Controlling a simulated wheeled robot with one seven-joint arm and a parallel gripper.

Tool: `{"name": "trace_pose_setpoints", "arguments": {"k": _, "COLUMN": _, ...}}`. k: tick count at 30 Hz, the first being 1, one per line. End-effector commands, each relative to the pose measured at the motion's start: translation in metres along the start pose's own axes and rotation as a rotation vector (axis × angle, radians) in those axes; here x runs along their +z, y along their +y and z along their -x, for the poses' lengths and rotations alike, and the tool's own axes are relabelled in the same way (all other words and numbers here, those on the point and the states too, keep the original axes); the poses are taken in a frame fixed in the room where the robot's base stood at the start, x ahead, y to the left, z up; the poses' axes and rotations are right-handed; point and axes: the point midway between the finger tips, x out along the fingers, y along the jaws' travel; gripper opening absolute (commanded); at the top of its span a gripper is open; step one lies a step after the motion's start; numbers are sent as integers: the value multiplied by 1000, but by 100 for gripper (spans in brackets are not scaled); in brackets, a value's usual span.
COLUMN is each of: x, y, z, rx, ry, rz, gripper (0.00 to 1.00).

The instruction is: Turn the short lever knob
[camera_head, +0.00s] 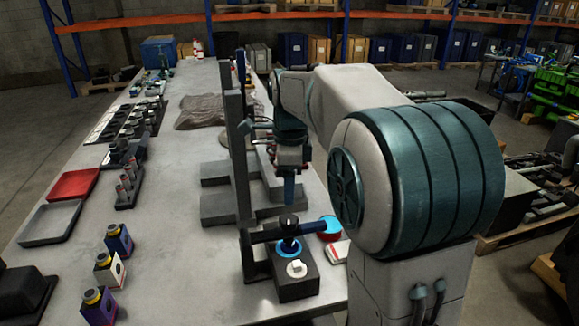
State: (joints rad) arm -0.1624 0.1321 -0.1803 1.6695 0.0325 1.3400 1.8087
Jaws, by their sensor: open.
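A black box (298,286) stands near the front right edge of the grey bench. A small white knob (297,268) sits on its top face and looks like the short lever knob, though its shape is too small to be sure. Behind it is a blue ring (288,247), with a black round knob (289,221) above it on a dark horizontal bar. My gripper (289,190) points down above and behind the black knob, apart from the white knob. It is open and empty. Its fingers overlap in this view, so the gap between them is hidden.
A tall grey post (238,150) with grey blocks stands left of my gripper. A red and blue disc (330,228) lies right of the bar. The front middle of the bench is clear.

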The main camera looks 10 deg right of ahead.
Motion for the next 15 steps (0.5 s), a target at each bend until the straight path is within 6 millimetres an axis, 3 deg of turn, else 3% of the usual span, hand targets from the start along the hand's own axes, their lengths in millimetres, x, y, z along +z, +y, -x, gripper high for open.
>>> {"name": "trace_pose_setpoints", "arguments": {"k": 6, "x": 0, "y": -1, "z": 35, "rx": -2, "ry": 0, "rz": -1, "gripper": 62}}
{"name": "trace_pose_setpoints", "arguments": {"k": 15, "x": 0, "y": 0, "z": 46, "rx": 0, "ry": 0, "rz": -1, "gripper": 62}}
